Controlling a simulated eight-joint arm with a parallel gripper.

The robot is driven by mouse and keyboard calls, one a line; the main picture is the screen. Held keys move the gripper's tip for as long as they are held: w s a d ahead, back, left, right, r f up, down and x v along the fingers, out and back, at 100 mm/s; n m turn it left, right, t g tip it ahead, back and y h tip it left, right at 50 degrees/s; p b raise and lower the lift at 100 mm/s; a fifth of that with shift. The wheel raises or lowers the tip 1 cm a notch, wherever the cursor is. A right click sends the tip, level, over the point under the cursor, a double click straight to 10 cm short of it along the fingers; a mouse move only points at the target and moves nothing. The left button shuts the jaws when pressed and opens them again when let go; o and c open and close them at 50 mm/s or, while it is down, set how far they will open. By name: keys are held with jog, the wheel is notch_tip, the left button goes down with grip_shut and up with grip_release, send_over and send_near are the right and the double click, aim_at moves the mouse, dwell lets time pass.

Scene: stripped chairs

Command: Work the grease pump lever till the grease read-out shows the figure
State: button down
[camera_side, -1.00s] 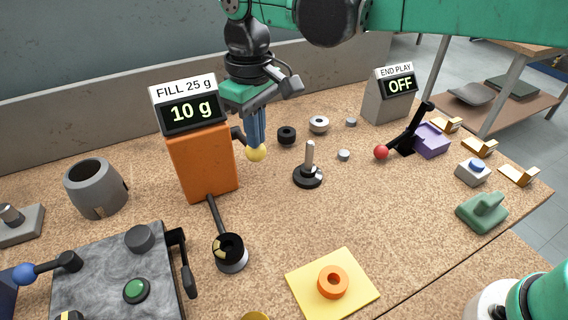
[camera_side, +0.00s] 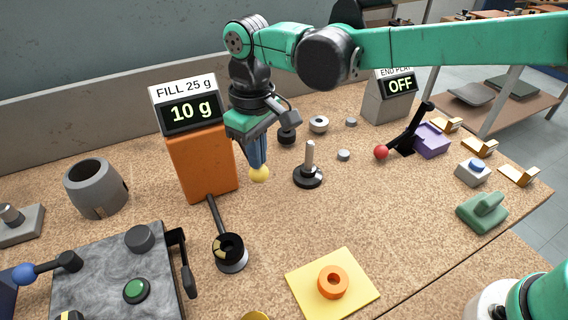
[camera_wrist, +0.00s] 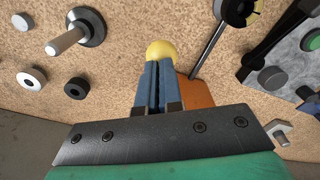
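The orange grease pump (camera_side: 203,163) stands at the back left of the bench. Its sign reads FILL 25 g and its read-out (camera_side: 191,113) shows 10 g. The yellow ball (camera_side: 259,175) of the pump lever is low, in front of the pump's right side; the lever's arm is hidden behind my gripper. My gripper (camera_side: 257,164) points down with its blue fingers together, their tips at the top of the ball. In the wrist view the fingers (camera_wrist: 159,66) are side by side with a thin gap, and the yellow ball (camera_wrist: 160,48) shows just beyond their tips, not between them.
A hose nozzle piece (camera_side: 230,253) lies before the pump. An upright grey pin on a black base (camera_side: 308,178) stands close right of my gripper. A red-knobbed lever (camera_side: 382,152) and the END PLAY box (camera_side: 388,105), reading OFF, are farther right.

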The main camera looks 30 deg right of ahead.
jog(key=shift+f, duration=1.2)
notch_tip(320, 180, up, 12)
dwell(0.4)
jog(key=s+d+m+t+y, duration=0.1)
jog(key=s+d+m+t, duration=0.2)
jog(key=d, duration=0.9)
jog(key=s+d+f+m+t+h, duration=0.1)
jog(key=s+d+f+m+t, duration=0.2)
jog(key=s+d+f, duration=0.3)
jog(key=s+d+t, duration=0.1)
jog(key=d, duration=0.2)
jog(key=shift+s+f, duration=0.15)
jog(key=shift+s, duration=0.15)
